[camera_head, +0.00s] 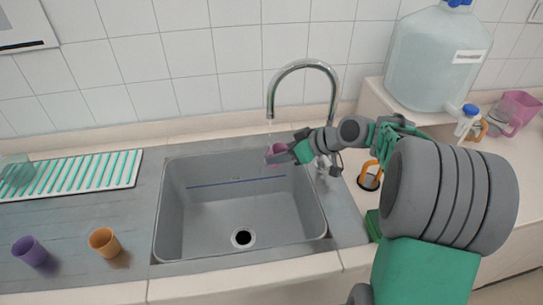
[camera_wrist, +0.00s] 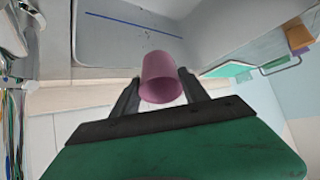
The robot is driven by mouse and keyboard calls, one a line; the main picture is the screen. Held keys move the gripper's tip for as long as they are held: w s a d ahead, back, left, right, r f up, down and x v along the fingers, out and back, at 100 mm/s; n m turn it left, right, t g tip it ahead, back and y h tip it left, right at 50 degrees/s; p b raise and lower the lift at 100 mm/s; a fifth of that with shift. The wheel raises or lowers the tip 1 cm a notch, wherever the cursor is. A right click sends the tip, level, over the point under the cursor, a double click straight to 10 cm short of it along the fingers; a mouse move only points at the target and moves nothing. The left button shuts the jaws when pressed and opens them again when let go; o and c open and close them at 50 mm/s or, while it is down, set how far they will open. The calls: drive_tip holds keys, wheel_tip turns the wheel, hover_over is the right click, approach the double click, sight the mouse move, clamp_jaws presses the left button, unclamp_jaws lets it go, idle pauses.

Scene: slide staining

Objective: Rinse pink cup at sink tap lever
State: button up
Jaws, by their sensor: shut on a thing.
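The pink cup (camera_head: 277,152) is held under the spout of the sink tap (camera_head: 303,66), above the back of the sink basin (camera_head: 205,222). My gripper (camera_head: 284,154) is shut on it. In the wrist view the pink cup (camera_wrist: 160,76) sits between the two fingers of my gripper (camera_wrist: 158,90). A faint streak shows between the spout and the cup; I cannot tell for certain that it is running water. The tap lever is not clearly seen; my gripper and forearm cover the area near the tap's base.
A purple cup (camera_head: 30,251) and an orange cup (camera_head: 105,242) stand on the left counter. A white drying rack (camera_head: 75,175) with green slats lies behind them. A large water container (camera_head: 437,60) stands on a ledge at right. The basin floor is clear.

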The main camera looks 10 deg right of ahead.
drive_tip(key=s+d, duration=0.4)
drive_tip(key=d, duration=0.1)
drive_tip(key=shift+d, duration=0.25)
idle(0.9)
idle(0.4)
drive_tip(key=p+v, duration=0.2)
drive_tip(key=v, duration=0.4)
drive_tip(key=shift+d+p, duration=0.25)
drive_tip(key=shift+p, duration=0.15)
drive_tip(key=shift+r, duration=0.1)
